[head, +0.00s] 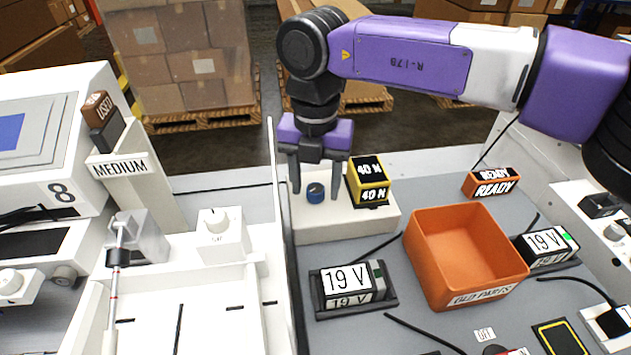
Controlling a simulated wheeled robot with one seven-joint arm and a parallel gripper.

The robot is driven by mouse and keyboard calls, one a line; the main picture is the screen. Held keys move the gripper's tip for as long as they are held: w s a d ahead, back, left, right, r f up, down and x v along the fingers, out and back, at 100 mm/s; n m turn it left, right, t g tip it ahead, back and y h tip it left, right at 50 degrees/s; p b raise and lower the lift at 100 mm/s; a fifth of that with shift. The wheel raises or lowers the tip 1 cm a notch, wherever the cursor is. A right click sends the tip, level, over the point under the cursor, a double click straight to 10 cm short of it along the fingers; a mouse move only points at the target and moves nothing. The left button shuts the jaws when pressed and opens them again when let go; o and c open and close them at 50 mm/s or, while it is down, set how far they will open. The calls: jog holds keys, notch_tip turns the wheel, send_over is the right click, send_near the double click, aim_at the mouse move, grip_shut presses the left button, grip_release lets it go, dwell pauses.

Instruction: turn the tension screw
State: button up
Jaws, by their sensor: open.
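A blue round knob (316,193), which may be the tension screw, stands on a white block (372,222) in the middle of the head view. My gripper (318,186) points down over it with its two dark fingers apart, one on each side of the knob. I cannot tell whether either finger touches it. A black and yellow block (369,181) marked "40 N" sits on the same white block, just right of my gripper.
An orange "OLD PARTS" bin (428,256) stands to the right. A "19 V" block (346,285) sits in front, another (547,245) at right. A "READY" block (491,182) lies behind the bin. A thin upright panel (279,220) stands close left of my gripper.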

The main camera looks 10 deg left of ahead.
aim_at(316, 189)
notch_tip(316, 189, up, 8)
jog(key=shift+f+b, duration=0.1)
jog(key=shift+b, duration=0.25)
dwell(0.4)
